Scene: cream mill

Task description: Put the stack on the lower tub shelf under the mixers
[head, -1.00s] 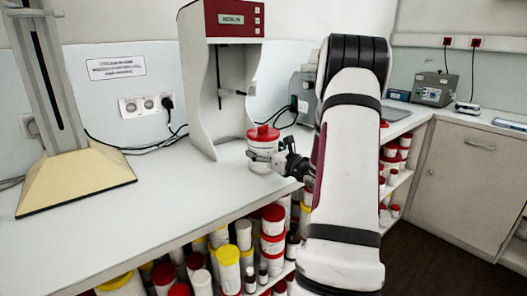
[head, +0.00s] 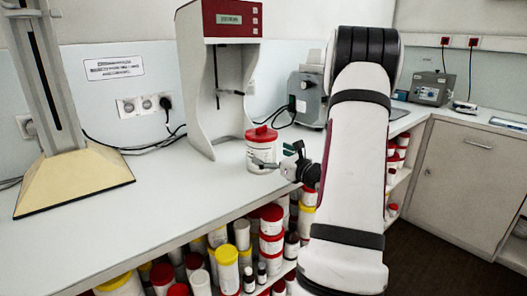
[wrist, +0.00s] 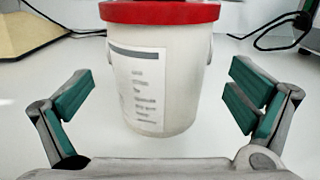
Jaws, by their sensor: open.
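A white tub with a red lid (head: 260,155) stands upright on the counter in front of the red-and-white mixer. Something red sits on its lid; I cannot tell whether it is part of a stack. In the wrist view the labelled white tub (wrist: 150,90) is upright ahead, its top cut off by the frame. My gripper (head: 268,165) is at the tub's near right side. Its green-padded fingers are open, one on each side of the tub in the wrist view, with gaps. The shelves (head: 240,272) under the counter hold several tubs; their free space is largely hidden.
The mixer (head: 222,95) stands behind the tub. A column on a cream base (head: 75,180) stands at the left, and a grey machine (head: 308,97) is behind my arm. Clear counter (head: 150,205) lies left of the tub. A cabinet (head: 465,185) is at the right.

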